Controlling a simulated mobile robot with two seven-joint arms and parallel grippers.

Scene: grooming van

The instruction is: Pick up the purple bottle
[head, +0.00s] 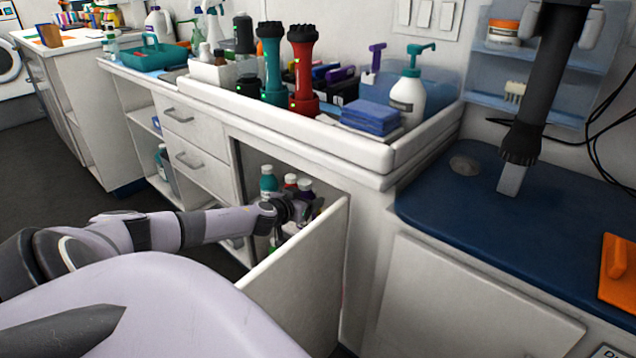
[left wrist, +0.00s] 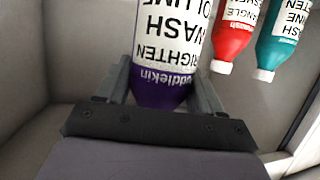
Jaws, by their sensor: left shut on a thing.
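The purple bottle (head: 305,188) stands in the open cabinet under the counter, partly hidden by my left gripper. In the left wrist view, the purple bottle (left wrist: 163,88) has a white label and sits between the two grey fingers. My left gripper (head: 288,208) reaches into the cabinet from the left and is shut on the purple bottle. I cannot tell whether the bottle is off the shelf. My right gripper is not in view.
A red bottle (left wrist: 234,38) and a teal bottle (left wrist: 280,38) stand beside the purple one. The open cabinet door (head: 300,265) is close to my left arm. The counter edge (head: 290,145) is above the opening. A dark post (head: 540,90) stands over the blue table (head: 500,235).

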